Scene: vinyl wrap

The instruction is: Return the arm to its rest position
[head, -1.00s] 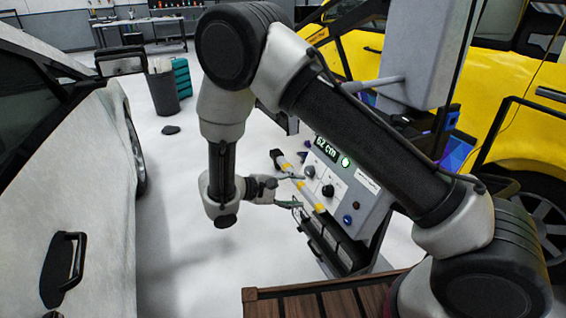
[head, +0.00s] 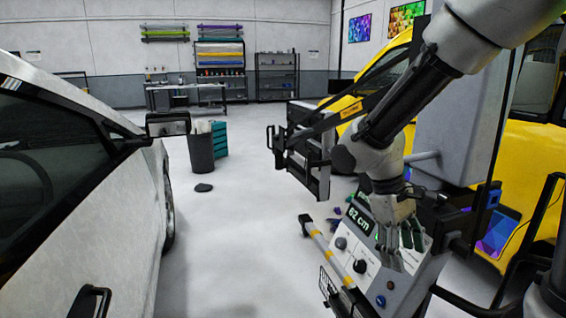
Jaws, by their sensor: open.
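My arm comes in from the upper right and bends down, with its dark and grey links in front of the yellow car. My gripper (head: 396,252) hangs at its end, fingers pointing down, apart and with nothing seen between them. It is in front of the grey control panel (head: 376,278) and covers part of its face. I cannot tell how near the fingers are to the panel. A bar with yellow bands (head: 328,255) runs along the panel's left side, clear of the gripper.
A white car (head: 95,215) fills the left side, and a yellow car (head: 535,185) stands at the right. A dark bin (head: 201,153) is beyond the white car's mirror. A workbench (head: 188,92) and shelves (head: 277,75) line the back wall. The floor (head: 235,235) between is mostly clear.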

